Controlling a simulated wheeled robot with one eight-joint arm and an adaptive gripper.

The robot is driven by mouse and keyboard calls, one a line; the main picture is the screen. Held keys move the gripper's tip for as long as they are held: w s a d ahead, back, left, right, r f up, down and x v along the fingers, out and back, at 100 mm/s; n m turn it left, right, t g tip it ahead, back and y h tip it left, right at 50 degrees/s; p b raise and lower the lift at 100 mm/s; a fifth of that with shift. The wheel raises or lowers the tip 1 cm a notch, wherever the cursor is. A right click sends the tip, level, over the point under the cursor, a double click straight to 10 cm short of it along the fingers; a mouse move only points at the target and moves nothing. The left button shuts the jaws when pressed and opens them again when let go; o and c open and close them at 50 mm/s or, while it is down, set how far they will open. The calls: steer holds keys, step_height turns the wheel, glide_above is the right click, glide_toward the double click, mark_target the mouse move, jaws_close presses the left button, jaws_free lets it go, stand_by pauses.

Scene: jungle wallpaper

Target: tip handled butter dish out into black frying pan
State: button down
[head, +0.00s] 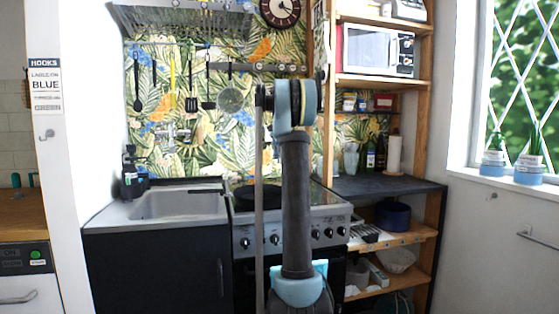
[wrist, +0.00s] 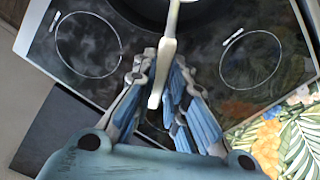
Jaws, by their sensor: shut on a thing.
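In the wrist view my gripper (wrist: 163,88) is shut around a slim cream handle (wrist: 167,52), which I take to be that of the handled butter dish. The handle runs up out of the top edge, so the dish's body and contents are hidden. Behind it, the dark rim of the black frying pan (wrist: 145,12) shows at the top. In the head view the black frying pan (head: 258,196) sits on the stove, partly covered by my arm, its handle pointing left. My gripper and the dish are hidden behind my arm there.
The glass hob (wrist: 85,50) has bare ring marks on both sides of the handle. A sink (head: 178,205) lies left of the stove. A wooden shelf unit with a microwave (head: 378,50) stands right. Utensils, including a strainer (head: 230,99), hang on the back wall.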

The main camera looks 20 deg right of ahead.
steer(key=shift+s+a+r+t+h, duration=0.25)
steer(key=shift+s+a+t+h, duration=0.05)
steer(key=shift+a+h, duration=0.2)
steer(key=shift+s+a+r+t+h, duration=0.3)
steer(key=shift+a+h, duration=0.1)
steer(key=shift+h, duration=0.1)
steer(key=shift+s+a+r+h, duration=0.1)
steer(key=shift+a+h, duration=0.1)
steer(key=shift+h, duration=0.2)
steer(key=shift+r+t, duration=0.1)
steer(key=shift+t, duration=0.2)
steer(key=shift+s+a+r+t+h, duration=0.35)
steer(key=shift+a+r+h, duration=0.25)
steer(key=shift+r, duration=0.15)
steer(key=shift+s+a+r+t+h, duration=0.35)
steer(key=shift+a+r+h, duration=0.1)
steer(key=shift+r+h, duration=0.2)
steer(key=shift+s+a+r+t+h, duration=0.45)
steer(key=shift+a+r+h, duration=0.2)
steer(key=shift+a, duration=0.1)
steer(key=shift+s+a+r+t+h, duration=0.35)
steer(key=shift+s+a+r+h, duration=0.15)
steer(key=shift+a+h, duration=0.15)
steer(key=shift+w, duration=0.1)
steer(key=shift+a, duration=0.1)
